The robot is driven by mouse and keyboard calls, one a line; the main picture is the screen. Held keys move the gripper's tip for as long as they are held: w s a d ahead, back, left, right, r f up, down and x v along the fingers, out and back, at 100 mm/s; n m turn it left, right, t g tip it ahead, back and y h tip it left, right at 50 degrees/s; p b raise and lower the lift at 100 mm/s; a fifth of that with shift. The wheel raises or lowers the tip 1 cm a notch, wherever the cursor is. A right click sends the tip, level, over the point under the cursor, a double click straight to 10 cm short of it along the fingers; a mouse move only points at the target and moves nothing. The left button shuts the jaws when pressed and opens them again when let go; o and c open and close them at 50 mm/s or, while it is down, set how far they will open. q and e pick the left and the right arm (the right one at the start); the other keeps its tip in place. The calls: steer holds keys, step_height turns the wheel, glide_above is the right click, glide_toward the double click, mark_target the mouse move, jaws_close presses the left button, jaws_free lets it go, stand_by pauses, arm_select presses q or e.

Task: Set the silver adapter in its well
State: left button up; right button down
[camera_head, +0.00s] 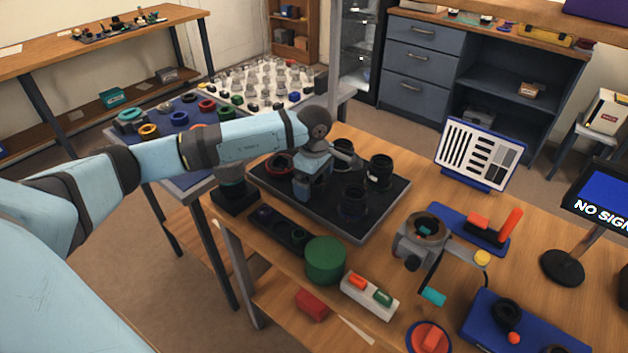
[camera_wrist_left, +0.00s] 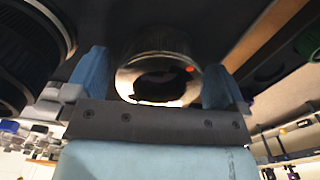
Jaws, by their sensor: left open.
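The silver adapter (camera_wrist_left: 158,60) is a shiny ring with a dark opening and a small red dot. In the left wrist view it sits between the two blue fingers of my left gripper (camera_wrist_left: 155,78), with little room either side. My left gripper is open. In the head view my left gripper (camera_head: 310,190) points down over the dark tray (camera_head: 385,215), and the adapter is hidden behind or under it. I cannot tell which well is the adapter's. A narrow dark holder (camera_head: 280,229) with round recesses lies along the tray's near side. My right gripper is not in view.
Black lens barrels (camera_head: 379,171) and (camera_head: 352,201) stand on the tray close to my gripper. A green cylinder (camera_head: 325,261) and a white box with red and green buttons (camera_head: 369,297) stand in front. A camera body (camera_head: 418,240) is to the right.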

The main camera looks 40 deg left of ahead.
arm_select(q)
step_height(320, 180, up, 14)
steer(key=shift+f+p, duration=0.25)
steer(key=shift+p, duration=0.2)
